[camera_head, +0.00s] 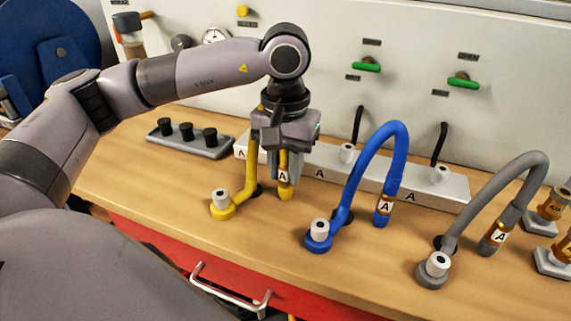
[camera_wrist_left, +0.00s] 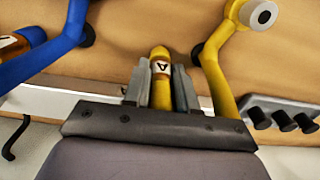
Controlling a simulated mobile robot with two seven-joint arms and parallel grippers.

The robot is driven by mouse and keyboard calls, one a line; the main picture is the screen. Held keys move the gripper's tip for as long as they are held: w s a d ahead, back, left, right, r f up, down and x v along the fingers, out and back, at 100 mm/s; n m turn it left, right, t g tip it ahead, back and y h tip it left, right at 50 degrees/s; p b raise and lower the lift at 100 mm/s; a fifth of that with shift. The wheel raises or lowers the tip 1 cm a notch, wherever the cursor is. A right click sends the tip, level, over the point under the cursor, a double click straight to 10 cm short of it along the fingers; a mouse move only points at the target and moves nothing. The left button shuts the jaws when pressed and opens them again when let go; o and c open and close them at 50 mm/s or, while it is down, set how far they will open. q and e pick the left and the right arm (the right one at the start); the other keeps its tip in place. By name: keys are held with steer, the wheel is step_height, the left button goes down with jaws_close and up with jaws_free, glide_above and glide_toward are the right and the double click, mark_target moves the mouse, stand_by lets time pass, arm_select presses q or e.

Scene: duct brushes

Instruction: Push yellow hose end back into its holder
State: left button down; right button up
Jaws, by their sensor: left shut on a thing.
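My left gripper (camera_head: 284,168) points down over the wooden bench and is shut on the yellow hose end (camera_head: 285,189). The end hangs downward with a brass band and a white "A" label. In the left wrist view the yellow hose end (camera_wrist_left: 159,52) sits between the two fingers of the left gripper (camera_wrist_left: 160,90). The yellow hose (camera_head: 250,172) rises from a yellow base with a white knob (camera_head: 221,198); its upper bend is hidden behind the gripper. A pale rail with "A" labels (camera_head: 340,175) lies behind; I cannot tell which part is the yellow holder. My right gripper is not in view.
A blue hose (camera_head: 352,180) and a grey hose (camera_head: 480,200) arch over the bench to the right. A grey block with black pegs (camera_head: 190,145) lies to the left. The panel (camera_head: 420,40) with green handles stands behind. A red drawer (camera_head: 180,250) is below the front edge.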

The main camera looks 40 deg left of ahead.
arm_select(q)
steer(key=shift+f, duration=0.3)
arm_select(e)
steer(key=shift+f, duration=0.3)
arm_select(q)
steer(key=c, duration=0.8)
jaws_free()
step_height(320, 180, up, 6)
steer(key=shift+r, duration=0.6)
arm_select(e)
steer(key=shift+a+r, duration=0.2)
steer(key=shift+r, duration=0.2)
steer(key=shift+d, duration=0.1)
